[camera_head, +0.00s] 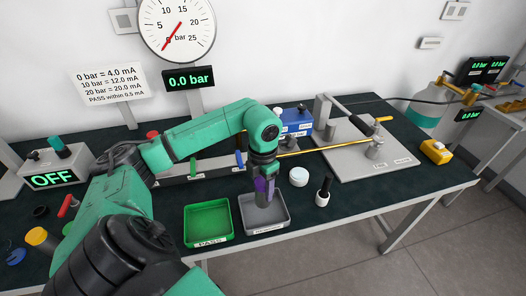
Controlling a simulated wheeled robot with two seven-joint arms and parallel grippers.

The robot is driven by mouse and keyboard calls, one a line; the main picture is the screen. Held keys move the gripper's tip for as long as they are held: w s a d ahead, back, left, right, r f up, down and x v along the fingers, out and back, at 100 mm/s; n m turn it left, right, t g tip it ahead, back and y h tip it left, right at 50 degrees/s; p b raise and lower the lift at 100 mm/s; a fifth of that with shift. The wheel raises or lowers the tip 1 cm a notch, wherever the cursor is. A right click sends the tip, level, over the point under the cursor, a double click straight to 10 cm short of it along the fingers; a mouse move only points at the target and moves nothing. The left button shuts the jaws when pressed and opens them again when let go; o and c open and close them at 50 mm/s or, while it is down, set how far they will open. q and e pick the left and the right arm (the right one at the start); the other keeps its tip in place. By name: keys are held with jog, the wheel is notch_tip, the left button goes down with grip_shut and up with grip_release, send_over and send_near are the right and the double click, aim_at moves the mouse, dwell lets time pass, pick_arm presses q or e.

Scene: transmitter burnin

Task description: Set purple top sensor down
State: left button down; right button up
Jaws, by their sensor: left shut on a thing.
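My left gripper (265,170) is pointing down and is shut on the purple top sensor (261,188). The sensor hangs over the grey tray (281,225) with its lower end at or inside the tray; I cannot tell whether it touches the tray floor. My fingers hide part of the sensor. The green tray (208,240), labelled PASS, stands just left of the grey tray and looks empty. My right gripper does not show.
A white round puck (299,176) and a black-topped piece on a white base (323,192) stand right of the trays. A grey pump plate with a lever (369,150) is behind them. A yellow block (436,152) sits at the right. The table's front right is clear.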

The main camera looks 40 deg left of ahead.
aim_at(263, 199)
pick_arm(q)
notch_tip(263, 199, down, 5)
jog(key=shift+f+p, duration=0.2)
jog(key=shift+p, duration=0.25)
jog(key=shift+f, duration=0.35)
jog(key=shift+c, duration=1.1)
grip_release()
jog(key=shift+r, duration=0.1)
jog(key=shift+r, duration=0.1)
notch_tip(263, 199, up, 11)
jog(key=b, duration=0.2)
jog(key=shift+b, duration=0.35)
jog(key=shift+r, duration=0.55)
